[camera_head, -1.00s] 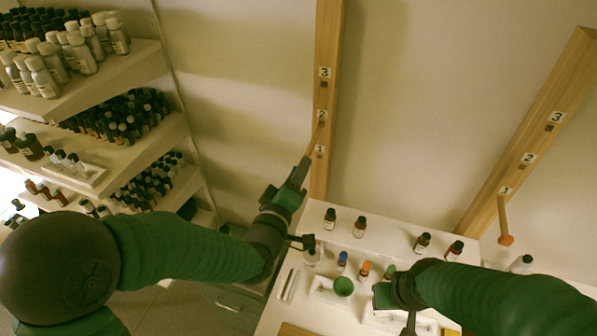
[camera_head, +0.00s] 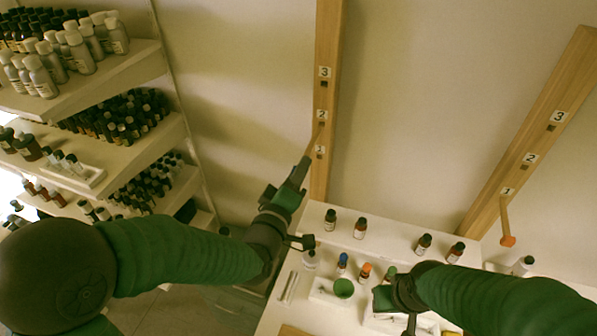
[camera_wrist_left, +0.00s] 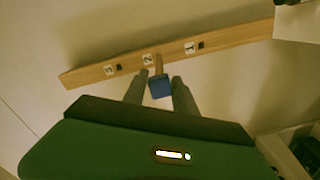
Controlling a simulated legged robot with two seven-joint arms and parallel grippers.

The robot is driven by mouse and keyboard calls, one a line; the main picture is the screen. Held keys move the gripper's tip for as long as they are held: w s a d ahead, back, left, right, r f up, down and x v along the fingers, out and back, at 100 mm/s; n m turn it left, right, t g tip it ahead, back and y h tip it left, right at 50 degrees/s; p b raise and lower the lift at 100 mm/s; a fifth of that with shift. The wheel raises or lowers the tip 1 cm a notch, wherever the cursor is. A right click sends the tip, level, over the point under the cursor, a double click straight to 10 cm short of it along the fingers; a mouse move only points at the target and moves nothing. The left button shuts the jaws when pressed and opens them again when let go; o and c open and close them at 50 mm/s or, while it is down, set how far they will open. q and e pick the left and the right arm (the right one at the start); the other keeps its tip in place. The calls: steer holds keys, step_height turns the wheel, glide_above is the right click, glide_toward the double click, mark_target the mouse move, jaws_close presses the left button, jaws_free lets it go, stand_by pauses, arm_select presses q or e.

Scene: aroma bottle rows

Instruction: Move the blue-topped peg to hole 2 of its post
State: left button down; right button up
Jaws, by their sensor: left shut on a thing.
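The blue-topped peg (camera_wrist_left: 160,88) is between the fingers of my left gripper (camera_wrist_left: 160,83), which is shut on it. Its wooden shaft points at the post (camera_wrist_left: 230,38), and its far end meets the post beside the label 2, where hole 2 is covered by it. How deep it sits I cannot tell. Holes 1 and 3 show empty. In the head view my left gripper (camera_head: 303,168) is just in front of the left post (camera_head: 327,50), and the blue top is hidden. My right gripper (camera_head: 408,318) is low above the table, its fingers unclear.
A second numbered post (camera_head: 540,130) stands at right with an orange-topped peg (camera_head: 507,240) at its hole 1. Shelves (camera_head: 140,60) full of bottles stand at left.

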mark_target(307, 153)
stand_by(0.5)
arm_select(q)
steer(key=shift+b+x, duration=0.7)
steer(key=shift+x, duration=1.05)
steer(key=shift+w+d, duration=0.1)
steer(key=shift+w, duration=0.2)
steer(key=shift+b+x, duration=0.35)
steer(key=shift+x, duration=0.5)
steer(key=c, duration=0.9)
jaws_free()
steer(key=shift+w, duration=0.1)
